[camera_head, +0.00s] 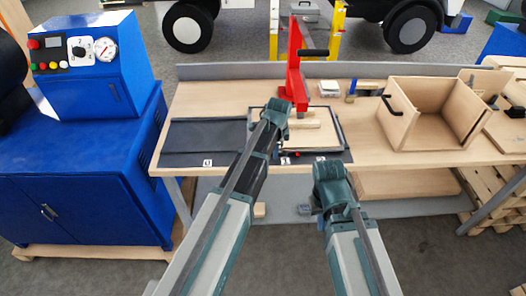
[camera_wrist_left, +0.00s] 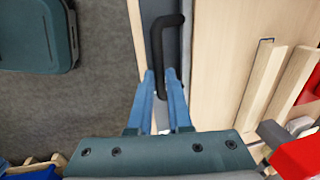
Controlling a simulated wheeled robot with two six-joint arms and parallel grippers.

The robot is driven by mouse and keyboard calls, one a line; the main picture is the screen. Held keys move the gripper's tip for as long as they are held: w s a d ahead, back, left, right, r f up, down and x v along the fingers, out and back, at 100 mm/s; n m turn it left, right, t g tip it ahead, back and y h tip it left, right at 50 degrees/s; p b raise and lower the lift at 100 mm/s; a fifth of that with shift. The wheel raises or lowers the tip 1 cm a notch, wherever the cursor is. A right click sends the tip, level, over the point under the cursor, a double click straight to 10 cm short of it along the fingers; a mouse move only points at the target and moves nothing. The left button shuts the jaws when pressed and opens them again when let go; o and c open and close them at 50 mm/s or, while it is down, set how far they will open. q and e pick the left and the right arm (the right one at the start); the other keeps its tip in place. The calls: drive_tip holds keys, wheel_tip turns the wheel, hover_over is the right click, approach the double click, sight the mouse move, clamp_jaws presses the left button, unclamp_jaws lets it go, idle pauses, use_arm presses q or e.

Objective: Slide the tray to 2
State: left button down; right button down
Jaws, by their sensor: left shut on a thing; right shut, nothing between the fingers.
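The tray (camera_head: 341,130) is a shallow light-wood board with dark edges, lying on the dark strip on the workbench; two pale wooden bars show on its board (camera_wrist_left: 222,60) in the left wrist view. My left gripper (camera_head: 274,118) is over the tray's front part; its fingertips are hidden in the head view. In the left wrist view its blue fingers (camera_wrist_left: 161,95) are shut on the black handle (camera_wrist_left: 157,42) at the tray's near side. Small white number labels (camera_head: 207,162) run along the strip's front, too small to read surely. My right gripper (camera_head: 325,188) is shut and empty in front of the bench.
A red press (camera_head: 296,65) with a black lever stands behind the tray. A wooden box (camera_head: 425,140) with a black handle stands to the right. The dark strip (camera_head: 200,137) left of the tray is bare. A blue machine (camera_head: 85,130) stands left of the bench.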

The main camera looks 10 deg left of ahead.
use_arm(q)
drive_tip(key=w+d, duration=0.1)
drive_tip(key=d, duration=0.5)
drive_tip(key=w+d, duration=0.1)
drive_tip(key=d, duration=0.2)
drive_tip(key=shift+w, duration=0.35)
drive_tip(key=shift+d, duration=0.2)
drive_tip(key=c, duration=0.9)
unclamp_jaws()
drive_tip(key=shift+d, duration=0.1)
drive_tip(key=shift+o, duration=0.3)
drive_tip(key=shift+r, duration=0.15)
